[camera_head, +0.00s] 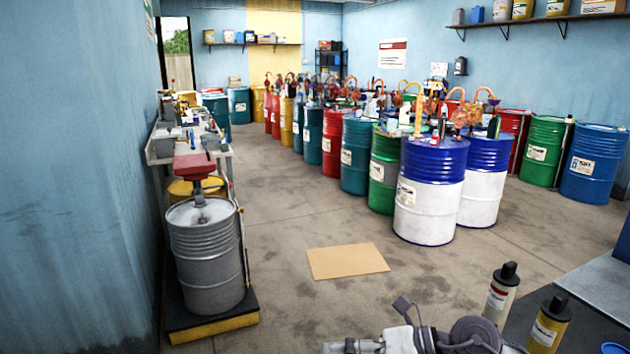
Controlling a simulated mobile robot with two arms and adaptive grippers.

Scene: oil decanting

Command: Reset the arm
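Part of one of my arms (410,342) shows at the bottom edge, right of the middle. It has grey and white links, a dark round joint and a small dark piece sticking up. The frame cuts it off, and I cannot make out two fingertips or anything held on it. No part of my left gripper shows clearly.
A grey drum (207,265) stands on a yellow-edged platform by the left wall, beside a cluttered workbench (163,150). Rows of coloured drums (430,210) fill the right. Two bottles (502,293) (549,322) stand at bottom right. A cardboard sheet (346,261) lies on open floor.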

